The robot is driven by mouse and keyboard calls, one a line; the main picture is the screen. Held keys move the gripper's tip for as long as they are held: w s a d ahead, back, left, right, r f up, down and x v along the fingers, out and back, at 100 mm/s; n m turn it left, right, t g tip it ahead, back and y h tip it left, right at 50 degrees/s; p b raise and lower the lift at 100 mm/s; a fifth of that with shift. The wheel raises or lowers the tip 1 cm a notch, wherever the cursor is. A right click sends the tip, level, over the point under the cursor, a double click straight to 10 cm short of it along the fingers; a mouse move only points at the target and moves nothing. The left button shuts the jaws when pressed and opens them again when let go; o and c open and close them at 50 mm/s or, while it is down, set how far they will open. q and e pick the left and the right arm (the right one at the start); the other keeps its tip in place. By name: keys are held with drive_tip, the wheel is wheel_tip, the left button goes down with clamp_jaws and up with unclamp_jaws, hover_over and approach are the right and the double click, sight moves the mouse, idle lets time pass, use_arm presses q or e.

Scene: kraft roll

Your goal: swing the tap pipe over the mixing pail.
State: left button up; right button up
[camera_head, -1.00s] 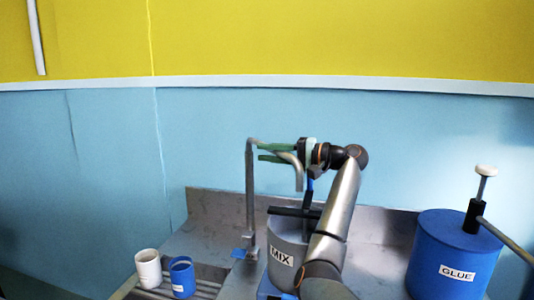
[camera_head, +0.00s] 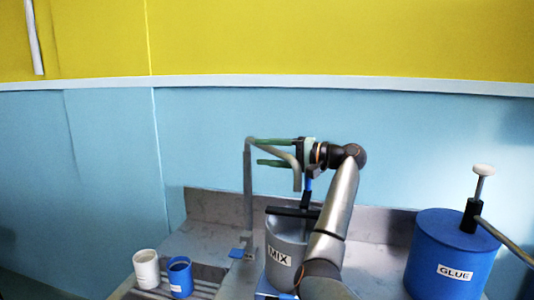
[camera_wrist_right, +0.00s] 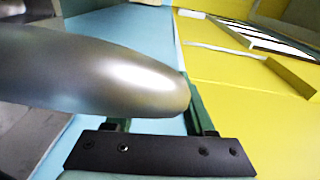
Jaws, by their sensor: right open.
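In the right wrist view the pipe (camera_wrist_right: 110,75) looms large across the fingers; contact cannot be told. My right arm covers the pail's right side. My left gripper is out of view.
A blue GLUE drum (camera_head: 440,250) with a pump stands at the right. A white cup (camera_head: 146,268) and a blue cup (camera_head: 180,278) stand at the front left on a slatted rack. A dark bar (camera_head: 290,212) lies across the pail's top.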

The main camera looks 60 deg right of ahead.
drive_tip(key=s+d+b, duration=0.2)
drive_tip(key=s+b, duration=0.1)
drive_tip(key=s, duration=0.9)
drive_tip(key=shift+s+d+r+b, duration=0.15)
drive_tip(key=shift+d+r+b, duration=0.1)
drive_tip(key=shift+b, duration=0.05)
